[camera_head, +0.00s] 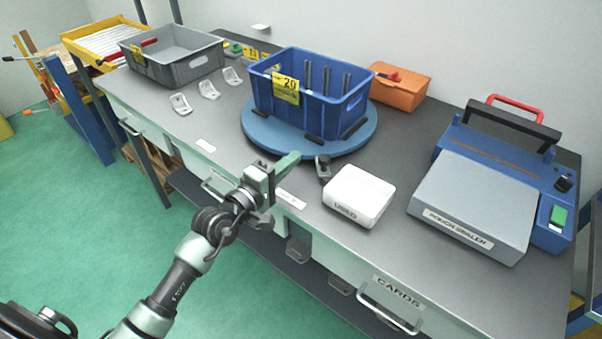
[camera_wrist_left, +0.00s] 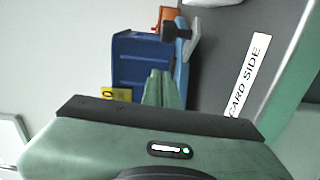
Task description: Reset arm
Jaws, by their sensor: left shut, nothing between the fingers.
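My left arm comes in from the lower left of the head view. In the left wrist view the closed green fingers (camera_wrist_left: 160,88) point toward the blue crate (camera_wrist_left: 137,62). My right gripper is in neither view.
The blue crate (camera_head: 300,108), labelled 20, stands on a round blue turntable (camera_head: 262,139). A grey crate (camera_head: 187,67), several metal brackets (camera_head: 181,104), an orange box (camera_head: 400,88), a white box (camera_head: 358,197) and a pouch sealer (camera_head: 480,200) share the bench. Open floor lies left.

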